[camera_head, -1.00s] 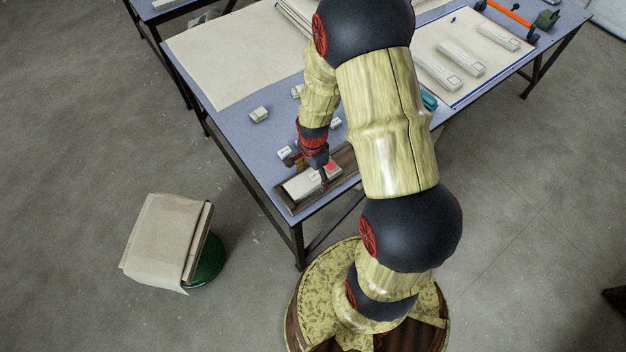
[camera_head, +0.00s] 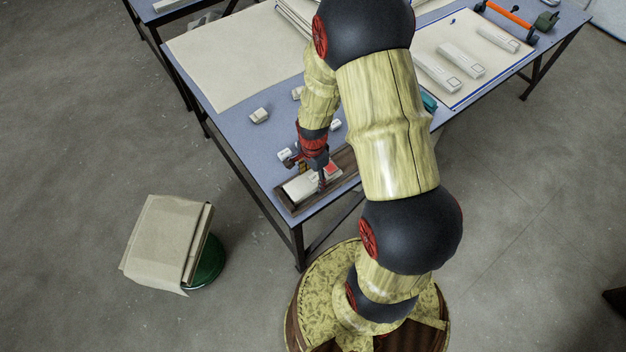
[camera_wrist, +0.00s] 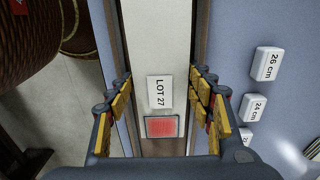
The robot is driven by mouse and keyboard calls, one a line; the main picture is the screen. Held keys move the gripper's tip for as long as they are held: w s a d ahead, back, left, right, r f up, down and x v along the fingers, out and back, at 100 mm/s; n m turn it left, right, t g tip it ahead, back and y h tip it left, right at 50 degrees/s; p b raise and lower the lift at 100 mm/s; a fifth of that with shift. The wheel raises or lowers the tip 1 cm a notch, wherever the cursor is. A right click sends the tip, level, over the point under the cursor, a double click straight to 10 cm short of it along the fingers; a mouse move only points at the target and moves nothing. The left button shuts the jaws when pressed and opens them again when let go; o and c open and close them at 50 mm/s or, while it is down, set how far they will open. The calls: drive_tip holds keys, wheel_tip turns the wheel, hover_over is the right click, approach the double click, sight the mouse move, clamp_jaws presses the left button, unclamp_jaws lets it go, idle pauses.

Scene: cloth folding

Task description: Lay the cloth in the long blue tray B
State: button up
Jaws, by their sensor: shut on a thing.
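The folded cloth is a long cream strip (camera_head: 300,187) with a white LOT 27 label and a red patch near one end. It also shows in the wrist view (camera_wrist: 158,40) between my fingers. It lies lengthwise within a long narrow tray (camera_head: 284,203) at the table's near corner. The tray looks brown, not blue, and no letter B shows on it. My gripper (camera_head: 322,183) points down into the tray, shut on the cloth with a finger at each long side. Its yellow-padded fingers (camera_wrist: 161,90) show in the wrist view. The cloth's underside is hidden.
Small white blocks marked 26 cm (camera_wrist: 267,64) and 24 cm (camera_wrist: 252,108) stand beside the tray. A cream sheet (camera_head: 225,60) covers the table's far left. A board with long pale boxes (camera_head: 462,58) lies at right. A green stool with draped cloth (camera_head: 165,240) stands left.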

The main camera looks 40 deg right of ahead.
sight(313, 178)
drive_tip(key=shift+c, duration=0.4)
drive_tip(key=shift+r+p, duration=0.3)
drive_tip(key=shift+r, duration=0.2)
wheel_tip(313, 178, up, 2)
drive_tip(key=shift+r+p, duration=0.2)
drive_tip(key=shift+p, duration=0.4)
drive_tip(key=s+a+r+p, duration=0.4)
drive_tip(key=s+r, duration=0.5)
drive_tip(key=s, duration=0.4)
drive_tip(key=shift+a+r, duration=0.25)
drive_tip(key=shift+r, duration=0.05)
drive_tip(key=shift+s, duration=0.1)
